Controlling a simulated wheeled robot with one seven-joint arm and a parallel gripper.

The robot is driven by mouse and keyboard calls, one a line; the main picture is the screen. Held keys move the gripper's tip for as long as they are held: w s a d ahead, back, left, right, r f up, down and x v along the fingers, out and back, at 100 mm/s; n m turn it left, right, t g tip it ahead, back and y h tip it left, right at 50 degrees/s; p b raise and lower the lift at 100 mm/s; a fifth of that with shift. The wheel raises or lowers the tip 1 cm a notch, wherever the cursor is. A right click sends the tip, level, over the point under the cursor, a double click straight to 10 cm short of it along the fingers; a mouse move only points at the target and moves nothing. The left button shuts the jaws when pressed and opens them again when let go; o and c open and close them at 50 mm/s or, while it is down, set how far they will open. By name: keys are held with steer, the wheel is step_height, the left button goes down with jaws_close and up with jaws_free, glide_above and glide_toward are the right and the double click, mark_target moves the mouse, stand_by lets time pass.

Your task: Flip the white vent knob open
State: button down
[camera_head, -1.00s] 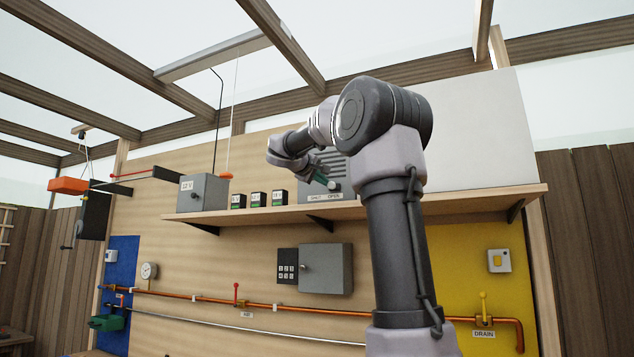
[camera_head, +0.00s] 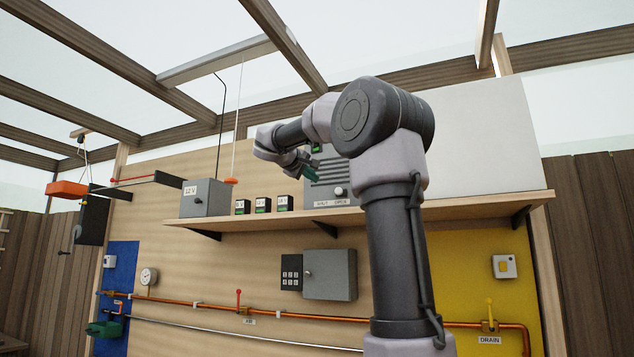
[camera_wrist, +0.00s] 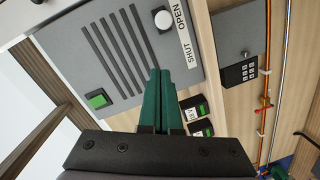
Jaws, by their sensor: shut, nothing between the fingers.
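The white vent knob (camera_head: 339,191) is on the grey louvred vent panel (camera_head: 345,172) on the shelf. In the wrist view the round white knob (camera_wrist: 162,19) sits beside the word OPEN on the label strip (camera_wrist: 185,35), away from the word SHUT. A green indicator (camera_wrist: 97,101) on the panel looks lit; it also shows in the head view (camera_head: 316,149). My gripper (camera_head: 312,170) is in front of the panel, up and left of the knob. Its green fingers (camera_wrist: 160,72) are together and empty, apart from the knob. My arm hides part of the panel's right side.
The shelf (camera_head: 400,213) also holds a 12 V box (camera_head: 205,198) and several small black boxes (camera_head: 263,205). An orange pull handle (camera_head: 231,181) hangs from a cord above. A grey cabinet (camera_head: 330,275) and a copper pipe (camera_head: 200,304) are on the wall below.

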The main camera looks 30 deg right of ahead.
steer(key=v, duration=0.5)
steer(key=shift+s+a+r, duration=0.1)
steer(key=shift+s+a, duration=0.1)
steer(key=shift+s, duration=0.1)
